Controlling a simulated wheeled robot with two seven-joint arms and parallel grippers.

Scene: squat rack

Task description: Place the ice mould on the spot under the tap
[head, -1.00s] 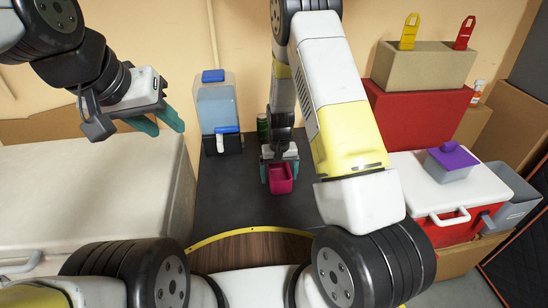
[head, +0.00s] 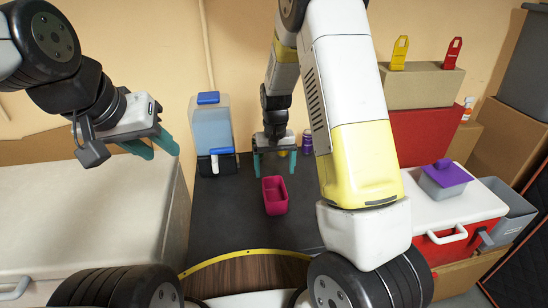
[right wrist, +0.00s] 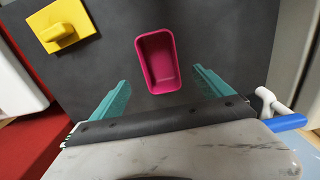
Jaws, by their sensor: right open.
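The ice mould (head: 274,197) is a small pink open tray on the dark tabletop. In the right wrist view the mould (right wrist: 157,62) lies just beyond the fingertips, apart from both. My right gripper (head: 275,176) is open and empty, above and behind the mould in the head view. A water dispenser (head: 212,128) with a blue lid stands left of the mould, with its white tap (head: 222,160) at the front; the mould is to the right and front of it, not under it. My left gripper (head: 164,154) is open and empty at the left, above a pale chest.
The pale chest (head: 90,215) borders the dark table (head: 225,215) on the left. A red cooler (head: 450,215) with a purple-lidded tub (head: 443,178) is at the right. A purple can (head: 307,141) stands behind. A yellow object (right wrist: 65,27) shows in the wrist view. The table front is clear.

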